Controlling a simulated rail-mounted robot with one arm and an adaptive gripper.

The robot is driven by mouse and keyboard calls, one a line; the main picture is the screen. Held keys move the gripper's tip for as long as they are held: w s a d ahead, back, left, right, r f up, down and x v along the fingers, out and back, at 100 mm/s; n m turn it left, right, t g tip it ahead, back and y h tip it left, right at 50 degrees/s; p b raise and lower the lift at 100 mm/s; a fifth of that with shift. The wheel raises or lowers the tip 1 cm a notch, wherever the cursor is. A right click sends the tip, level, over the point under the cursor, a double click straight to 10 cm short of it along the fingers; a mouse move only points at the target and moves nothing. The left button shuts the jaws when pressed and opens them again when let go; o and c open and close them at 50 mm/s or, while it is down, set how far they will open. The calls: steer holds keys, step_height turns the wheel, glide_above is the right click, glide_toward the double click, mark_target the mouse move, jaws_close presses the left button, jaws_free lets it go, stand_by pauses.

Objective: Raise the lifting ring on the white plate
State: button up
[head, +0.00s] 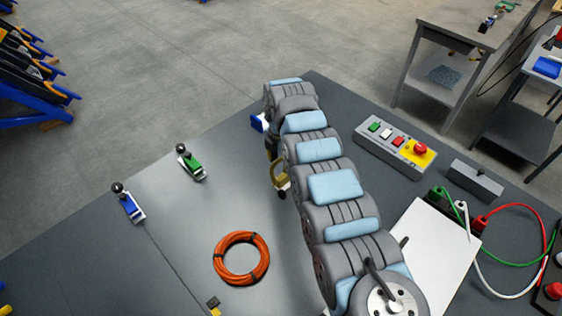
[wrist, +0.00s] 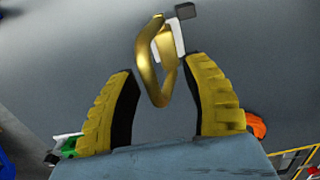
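In the wrist view a gold lifting ring (wrist: 146,66) stands out as an elongated loop between the fingers of my gripper (wrist: 159,70). The yellow, black-padded fingers are apart on either side of it, with a small visible gap, so my gripper is open. A small white piece (wrist: 178,38), perhaps the white plate, shows behind the ring with a dark block at its end. How the ring joins it is hidden. In the head view my arm covers most of this spot. A gold-yellow shape (head: 280,174) shows beside the arm; I cannot tell whether it is ring or finger.
On the grey table are an orange cable coil (head: 241,258), a green clamp-like piece (head: 191,162) and a blue one (head: 129,204). A button box (head: 396,146) and a large white panel (head: 430,250) with cables lie right of my arm. The table's left middle is largely clear.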

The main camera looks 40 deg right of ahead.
steer(key=shift+r, duration=0.1)
step_height(320, 180, up, 7)
steer(key=p, duration=0.3)
stand_by(0.6)
stand_by(0.3)
